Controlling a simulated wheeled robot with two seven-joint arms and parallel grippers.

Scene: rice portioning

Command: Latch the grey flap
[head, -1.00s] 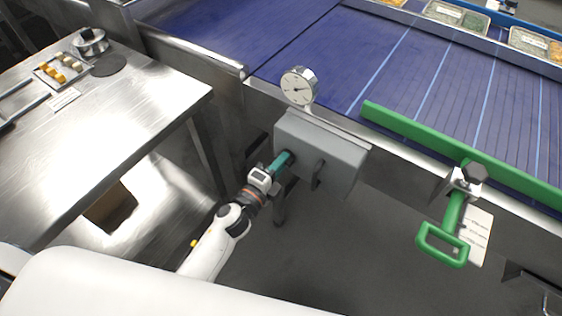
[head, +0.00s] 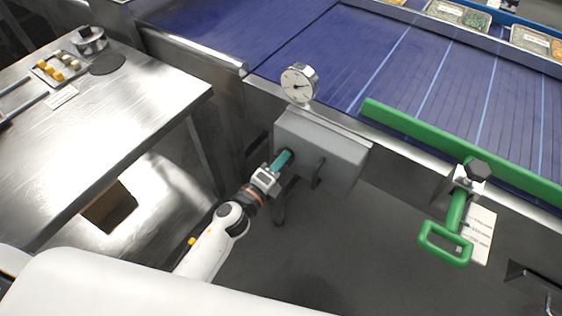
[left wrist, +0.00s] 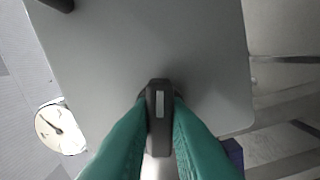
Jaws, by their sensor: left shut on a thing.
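The grey flap (head: 338,150) is the front of a grey box under the conveyor's near edge. It looks closed. A dark handle (head: 318,172) sticks out from its face. My left gripper (head: 285,156) is at the flap's left side, its teal fingers against a dark latch knob. In the left wrist view the fingers (left wrist: 160,125) are shut on the black latch knob (left wrist: 159,100), which has a pale mark, with the grey flap (left wrist: 150,45) behind it. In the head view the gripper hides most of the knob. My right gripper is not in view.
A round dial gauge (head: 299,84) stands above the box. A green bar (head: 440,143) and green-handled clamp (head: 446,243) are to the right. A steel table (head: 120,125) is on the left; the blue conveyor (head: 290,35) lies behind. The floor in front of the box is clear.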

